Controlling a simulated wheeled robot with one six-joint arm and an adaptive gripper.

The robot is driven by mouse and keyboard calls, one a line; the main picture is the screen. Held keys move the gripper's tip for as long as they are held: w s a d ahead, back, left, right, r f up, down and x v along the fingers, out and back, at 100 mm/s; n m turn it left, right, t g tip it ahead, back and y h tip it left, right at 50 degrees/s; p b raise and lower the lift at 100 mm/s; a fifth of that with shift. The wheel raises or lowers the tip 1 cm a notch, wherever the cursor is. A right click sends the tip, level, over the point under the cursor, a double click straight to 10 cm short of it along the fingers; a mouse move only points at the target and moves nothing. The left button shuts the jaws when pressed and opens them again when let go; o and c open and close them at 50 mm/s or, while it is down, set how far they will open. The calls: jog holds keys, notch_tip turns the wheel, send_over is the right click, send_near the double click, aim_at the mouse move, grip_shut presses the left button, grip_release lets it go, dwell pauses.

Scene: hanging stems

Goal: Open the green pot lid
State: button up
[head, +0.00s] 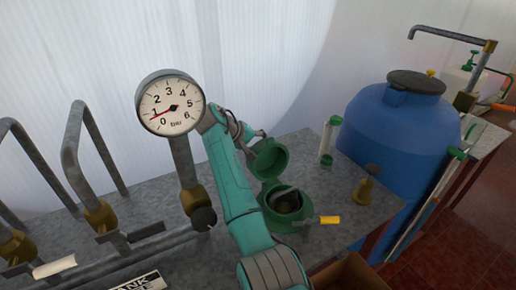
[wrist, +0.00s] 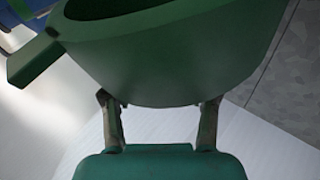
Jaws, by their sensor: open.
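The green pot (head: 286,212) stands on the grey bench, right of my arm. Its mouth is uncovered and shows a dark inside. The green lid (head: 270,158) is raised, tilted up at the pot's far side. In the wrist view a large rounded green part, seemingly the lid (wrist: 175,50), fills the top, with a tab at its left. My gripper (wrist: 160,112) shows two dark, spread fingers close to the green part's lower edge; I cannot tell whether they touch it. In the head view the fingers are not clear behind the lid.
A pressure gauge (head: 171,104) on a pipe stands left of my arm. A blue barrel (head: 395,135) stands at the right. A white-and-green tube (head: 328,140), a brass fitting (head: 363,190) and a yellow-ended handle (head: 329,220) are near the pot. A cardboard box (head: 350,273) is below.

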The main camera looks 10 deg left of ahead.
notch_tip(320, 180, up, 9)
jog(key=shift+f, duration=0.2)
